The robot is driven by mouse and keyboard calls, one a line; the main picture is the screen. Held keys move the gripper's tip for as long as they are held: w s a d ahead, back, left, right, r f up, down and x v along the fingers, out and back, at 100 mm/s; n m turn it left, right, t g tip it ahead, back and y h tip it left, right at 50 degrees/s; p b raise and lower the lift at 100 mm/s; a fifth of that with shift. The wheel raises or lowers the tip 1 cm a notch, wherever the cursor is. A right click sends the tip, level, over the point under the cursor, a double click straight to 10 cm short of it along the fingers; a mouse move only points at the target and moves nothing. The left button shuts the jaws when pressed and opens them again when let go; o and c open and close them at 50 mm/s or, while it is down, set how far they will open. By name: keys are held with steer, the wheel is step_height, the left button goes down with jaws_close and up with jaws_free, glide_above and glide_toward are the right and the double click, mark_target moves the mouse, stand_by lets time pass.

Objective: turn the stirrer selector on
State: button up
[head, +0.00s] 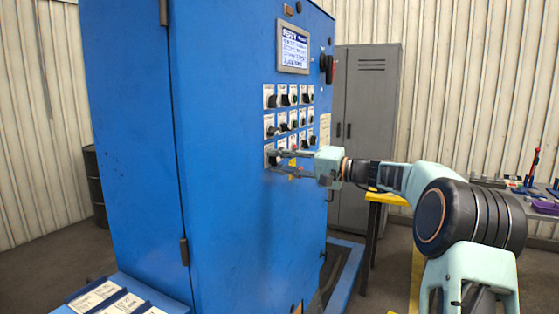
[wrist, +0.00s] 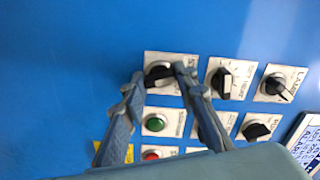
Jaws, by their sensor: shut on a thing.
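My gripper (head: 283,163) is at the lower left of the control panel on the blue cabinet. In the wrist view, the fingertips of my gripper (wrist: 160,72) are on either side of a black selector knob (wrist: 158,74) and shut on it. The knob sits on a pale label plate. Its handle lies roughly across the picture, slightly tilted. The plate's lettering is partly hidden by a finger and too small to read, so I cannot confirm from it that this is the stirrer selector.
Close by are a green button (wrist: 155,123), a red button (wrist: 151,155) and other black selectors (wrist: 221,82). The screen (head: 293,48) is above the panel. A grey locker (head: 374,100) stands behind. A yellow-edged table (head: 388,199) is to the right.

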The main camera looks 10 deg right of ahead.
steer(key=m+p, duration=0.3)
steer(key=m, duration=0.2)
steer(key=shift+r, duration=0.15)
steer(key=shift+m+p, duration=1.6)
steer(key=shift+m, duration=0.9)
steer(key=shift+f, duration=0.2)
steer(key=o, duration=1.2)
steer(key=shift+c, duration=0.2)
steer(key=v, duration=1.2)
